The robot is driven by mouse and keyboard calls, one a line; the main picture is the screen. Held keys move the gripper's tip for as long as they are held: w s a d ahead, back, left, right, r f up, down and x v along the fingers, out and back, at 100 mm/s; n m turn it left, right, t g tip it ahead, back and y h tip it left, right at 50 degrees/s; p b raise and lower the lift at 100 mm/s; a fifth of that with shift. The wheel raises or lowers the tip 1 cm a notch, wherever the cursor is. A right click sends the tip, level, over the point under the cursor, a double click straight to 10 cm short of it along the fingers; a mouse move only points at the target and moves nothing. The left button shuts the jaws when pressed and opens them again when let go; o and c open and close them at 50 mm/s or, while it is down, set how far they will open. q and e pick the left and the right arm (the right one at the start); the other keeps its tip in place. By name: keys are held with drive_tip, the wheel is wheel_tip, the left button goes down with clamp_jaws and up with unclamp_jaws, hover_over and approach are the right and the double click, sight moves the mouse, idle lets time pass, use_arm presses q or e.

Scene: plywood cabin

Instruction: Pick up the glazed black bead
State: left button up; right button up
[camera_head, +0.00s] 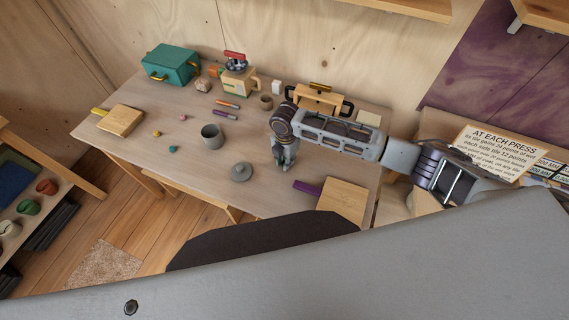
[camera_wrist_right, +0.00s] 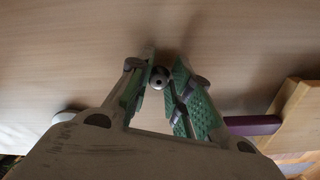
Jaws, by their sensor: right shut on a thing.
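My right gripper (camera_head: 286,164) reaches in from the right and points down over the front middle of the table. In the right wrist view, the gripper (camera_wrist_right: 165,66) is shut on a small round dark grey to black bead (camera_wrist_right: 158,79) with a hole facing the camera. The bead sits between the green-padded fingertips. In the head view the bead is hidden by the fingers. I cannot tell whether it touches the wood or hangs just above it. My left gripper is not in view.
A grey lid (camera_head: 240,172) lies left of the gripper and a grey pot (camera_head: 212,136) stands beyond it. A purple bar (camera_head: 307,188) and a wooden board (camera_head: 343,202) lie to the right. Small beads (camera_head: 172,149) lie further left. A teal box (camera_head: 171,64) stands at the back.

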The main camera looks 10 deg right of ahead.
drive_tip(key=shift+r, duration=0.1)
wheel_tip(320, 180, up, 10)
idle(0.8)
